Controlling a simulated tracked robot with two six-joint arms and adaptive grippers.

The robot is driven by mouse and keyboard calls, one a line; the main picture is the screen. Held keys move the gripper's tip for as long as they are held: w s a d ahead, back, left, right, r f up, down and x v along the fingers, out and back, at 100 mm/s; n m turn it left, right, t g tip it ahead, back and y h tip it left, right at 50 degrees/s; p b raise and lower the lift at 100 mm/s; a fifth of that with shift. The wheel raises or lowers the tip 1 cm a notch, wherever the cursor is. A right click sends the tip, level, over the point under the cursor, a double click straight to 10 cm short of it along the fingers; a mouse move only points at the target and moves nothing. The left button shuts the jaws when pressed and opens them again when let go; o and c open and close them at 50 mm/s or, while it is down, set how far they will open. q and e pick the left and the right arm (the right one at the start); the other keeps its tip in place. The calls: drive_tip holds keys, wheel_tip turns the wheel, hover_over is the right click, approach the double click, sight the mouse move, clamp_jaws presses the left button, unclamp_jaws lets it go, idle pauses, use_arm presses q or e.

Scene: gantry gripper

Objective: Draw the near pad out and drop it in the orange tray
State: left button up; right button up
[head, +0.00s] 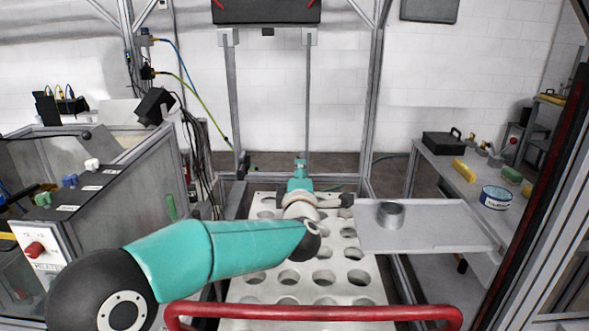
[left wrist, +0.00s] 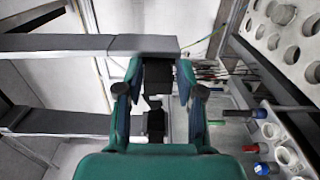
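The gantry gripper hangs in the head view as a black block (head: 266,11) with two grey vertical bars (head: 308,100). A dark pad (head: 246,162) shows at the foot of its left bar; the foot of the right bar is hidden by my left gripper (head: 300,164). In the left wrist view, my teal fingers (left wrist: 161,78) stand apart around dark parts at the end of a grey bar (left wrist: 60,44). A black block (left wrist: 187,79) shows by the right fingertip; whether it is the near pad, or touched, is unclear. No orange tray is recognisable. My right gripper is out of view.
A pale plate with round holes (head: 322,278) lies under my arm. A grey shelf (head: 440,228) to its right carries a metal ring (head: 390,214). A bench with small parts stands at far right; a cabinet (head: 110,205) stands left. Gantry posts flank the space.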

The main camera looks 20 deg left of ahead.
use_arm(q)
drive_tip(key=c, duration=0.6)
clamp_jaws()
drive_tip(key=shift+s+d, duration=0.1)
drive_tip(key=shift+s, duration=0.05)
drive_tip(key=b+v, duration=0.3)
drive_tip(key=v, duration=0.4)
idle(0.6)
drive_tip(key=shift+r, duration=0.1)
